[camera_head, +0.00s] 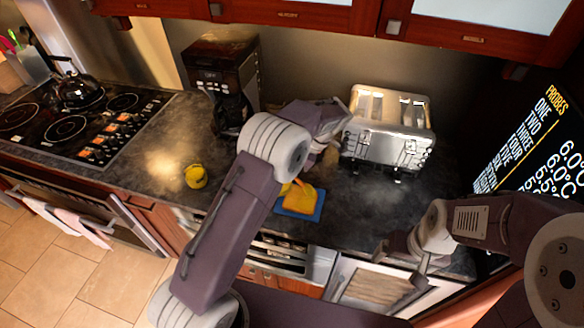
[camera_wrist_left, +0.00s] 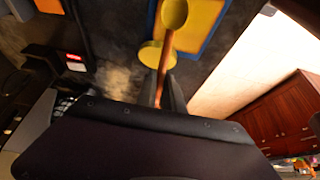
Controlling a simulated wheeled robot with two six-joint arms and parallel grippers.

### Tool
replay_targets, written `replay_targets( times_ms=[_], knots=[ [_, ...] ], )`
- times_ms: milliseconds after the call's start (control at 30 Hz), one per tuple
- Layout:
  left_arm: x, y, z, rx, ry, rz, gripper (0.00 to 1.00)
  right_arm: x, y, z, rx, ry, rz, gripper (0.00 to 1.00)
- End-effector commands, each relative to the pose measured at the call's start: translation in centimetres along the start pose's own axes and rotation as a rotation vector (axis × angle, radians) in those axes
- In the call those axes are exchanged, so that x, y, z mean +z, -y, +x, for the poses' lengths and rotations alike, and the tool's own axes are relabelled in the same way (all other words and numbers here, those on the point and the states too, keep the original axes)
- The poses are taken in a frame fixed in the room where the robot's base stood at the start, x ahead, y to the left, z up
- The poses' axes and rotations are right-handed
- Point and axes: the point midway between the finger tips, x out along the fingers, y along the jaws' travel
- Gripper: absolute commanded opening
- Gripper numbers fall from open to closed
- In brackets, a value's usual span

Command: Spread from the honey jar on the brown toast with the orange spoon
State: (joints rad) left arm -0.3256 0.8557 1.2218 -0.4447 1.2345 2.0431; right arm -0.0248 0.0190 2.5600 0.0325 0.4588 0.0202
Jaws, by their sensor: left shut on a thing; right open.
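The toast (camera_head: 300,197) lies on a blue plate (camera_head: 311,216) at the counter's front edge; it looks yellow-orange. A small yellow jar (camera_head: 196,176), likely the honey, stands left of it, apart. My left gripper (camera_wrist_left: 164,92) is shut on the orange-brown handle of the spoon (camera_wrist_left: 166,58), whose yellow bowl (camera_wrist_left: 175,14) overlaps the toast (camera_wrist_left: 208,22) in the left wrist view. Whether the bowl touches the toast I cannot tell. A round yellow shape (camera_wrist_left: 151,55) shows behind the handle; what it is, is unclear. My right gripper (camera_head: 399,262) is open and empty at the lower right.
A silver toaster (camera_head: 388,127) stands behind and right of the plate. A coffee maker (camera_head: 228,75) and a stove with a kettle (camera_head: 76,92) are at the left. The counter (camera_head: 350,205) is clear right of the plate.

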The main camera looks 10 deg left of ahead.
Motion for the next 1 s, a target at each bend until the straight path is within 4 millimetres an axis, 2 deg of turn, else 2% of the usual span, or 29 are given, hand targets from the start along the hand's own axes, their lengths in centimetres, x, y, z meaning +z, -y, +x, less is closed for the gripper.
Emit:
replay_targets(
  times_ms=[433, 800, 1000],
  knots=[
    [-2.2, 0.0, 1.3, 0.0, 0.0, -0.001, 0.0, 0.1, 0.0, 0.9, 0.0, 0.0, 0.0, 0.92],
    [-2.5, 0.0, 1.4, -0.001, -0.001, 0.0, 0.0, 0.1, 0.0, 0.9, 0.0, 0.0, 0.0, 0.92],
    [-3.5, 0.0, 1.8, 0.0, -0.001, -0.002, 0.0, 0.1, 0.0, 1.1, 0.0, 0.0, 0.0, 0.92]
  ],
)
